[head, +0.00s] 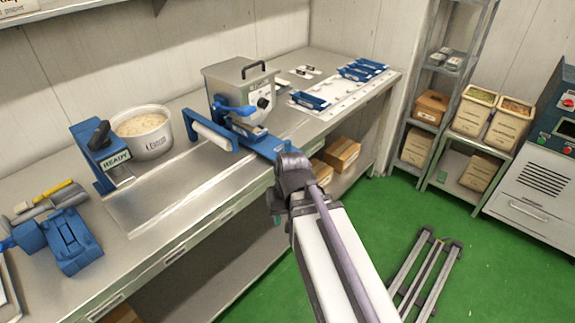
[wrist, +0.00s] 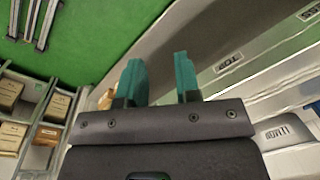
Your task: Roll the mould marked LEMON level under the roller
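My gripper (wrist: 158,60) shows two teal fingers in the wrist view, standing apart with nothing between them. Blue moulds stand at the back right: one nearer (head: 309,101) and several farther (head: 356,72). Their labels are too small to read, so I cannot tell which is LEMON. No mould shows under the roller.
A lidded kettle (head: 238,88) stands behind the roller. A white tub (head: 143,133) and a blue device marked READY (head: 95,155) stand to the left. A blue fixture (head: 70,243) sits at front left. Shelves with boxes (head: 430,107) are at right; green floor lies before the bench.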

